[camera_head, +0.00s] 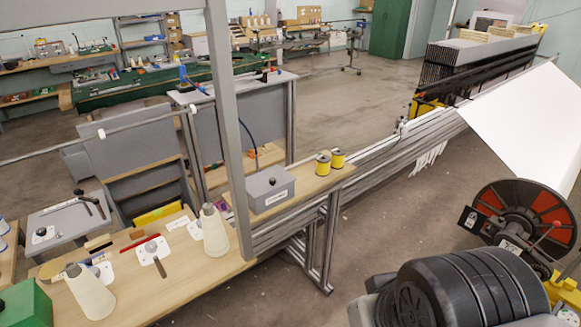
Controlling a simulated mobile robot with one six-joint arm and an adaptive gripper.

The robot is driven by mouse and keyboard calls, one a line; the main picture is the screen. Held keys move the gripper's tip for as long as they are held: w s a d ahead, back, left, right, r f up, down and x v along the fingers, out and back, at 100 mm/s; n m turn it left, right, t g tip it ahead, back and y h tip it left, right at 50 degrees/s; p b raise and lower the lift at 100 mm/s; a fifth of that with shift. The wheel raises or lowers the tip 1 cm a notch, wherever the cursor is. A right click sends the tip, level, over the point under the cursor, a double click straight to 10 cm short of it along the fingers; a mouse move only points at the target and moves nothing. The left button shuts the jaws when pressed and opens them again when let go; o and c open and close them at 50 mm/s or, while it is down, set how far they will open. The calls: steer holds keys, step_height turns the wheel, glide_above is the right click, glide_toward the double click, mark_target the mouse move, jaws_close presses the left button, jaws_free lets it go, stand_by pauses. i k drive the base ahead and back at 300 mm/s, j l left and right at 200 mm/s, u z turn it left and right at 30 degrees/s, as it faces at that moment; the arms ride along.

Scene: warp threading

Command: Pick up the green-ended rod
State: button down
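I cannot make out a rod with a green end in the head view. A thin grey rod (150,119) runs across the left side, with white fittings on it, and no green shows on it. A short red stick (139,241) lies on the near wooden bench (190,278), among small tools and white cards. My gripper is not in view.
Two cream cones (90,297) (214,232) and a green box (25,304) stand on the bench. A grey box (270,190) and yellow spools (323,163) sit on a shelf. A grey post (229,120) rises beside the bench. A black ribbed drum (460,290) fills the lower right.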

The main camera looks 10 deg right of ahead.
mark_target(293, 166)
steer(key=z, duration=4.75)
steer(key=u, duration=4.75)
steer(key=i+l+u, duration=0.1)
steer(key=i, duration=0.4)
steer(key=i+l+u, duration=0.1)
steer(key=i+l, duration=0.15)
steer(key=i, duration=0.25)
steer(key=i+l+u, duration=0.1)
steer(key=i, duration=0.35)
steer(key=l, duration=0.1)
